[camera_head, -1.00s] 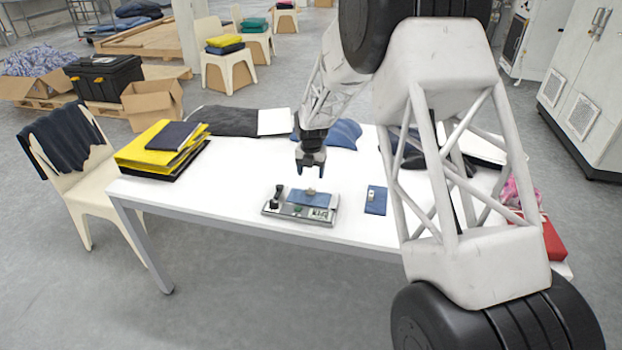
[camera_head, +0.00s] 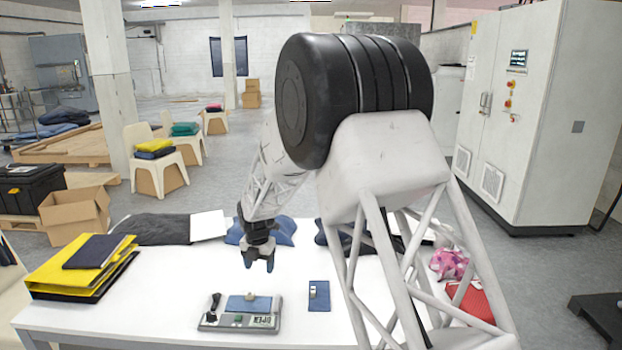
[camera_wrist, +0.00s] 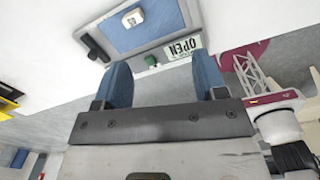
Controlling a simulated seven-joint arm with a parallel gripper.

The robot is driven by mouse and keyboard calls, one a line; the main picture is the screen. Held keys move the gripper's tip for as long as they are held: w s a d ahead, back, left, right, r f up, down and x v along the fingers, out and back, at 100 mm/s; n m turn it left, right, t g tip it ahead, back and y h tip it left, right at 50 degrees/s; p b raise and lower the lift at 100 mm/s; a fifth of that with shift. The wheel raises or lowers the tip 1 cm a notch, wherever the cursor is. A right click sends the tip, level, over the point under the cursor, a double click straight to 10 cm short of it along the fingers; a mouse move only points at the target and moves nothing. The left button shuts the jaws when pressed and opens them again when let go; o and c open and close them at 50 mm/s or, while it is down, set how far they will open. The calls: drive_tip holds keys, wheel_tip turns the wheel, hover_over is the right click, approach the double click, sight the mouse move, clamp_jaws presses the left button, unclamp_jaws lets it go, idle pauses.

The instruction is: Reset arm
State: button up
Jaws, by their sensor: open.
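My gripper (camera_head: 259,262) hangs over the white table, open and empty, with its fingers pointing down. In the wrist view its two blue fingers (camera_wrist: 164,85) are apart with nothing between them. Below and slightly in front of it, a grey device (camera_head: 241,321) lies on the table. It carries a blue pad with a small light piece on it, a black knob, a green button and an "OPEN" label. The device also shows in the wrist view (camera_wrist: 150,50), clear of the fingers.
A blue patch (camera_head: 319,296) with a small light piece lies right of the device. Dark cloth (camera_head: 152,229) lies at the back. Pink (camera_head: 449,264) and red (camera_head: 471,301) items are at the right. A white cabinet (camera_head: 530,120) stands behind.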

drive_tip(key=s+d+r+m+t, duration=0.1)
drive_tip(key=s+d+r+m, duration=1.5)
drive_tip(key=s+d+r, duration=0.55)
drive_tip(key=s+d+m, duration=0.4)
drive_tip(key=s+m, duration=0.1)
drive_tip(key=s, duration=0.4)
drive_tip(key=s+d+m+t, duration=0.1)
drive_tip(key=s+d+m, duration=0.4)
drive_tip(key=s, duration=0.4)
drive_tip(key=s+d+m, duration=0.5)
drive_tip(key=s+m, duration=0.2)
drive_tip(key=s, duration=0.3)
drive_tip(key=shift+d+f, duration=0.2)
drive_tip(key=shift+d, duration=0.05)
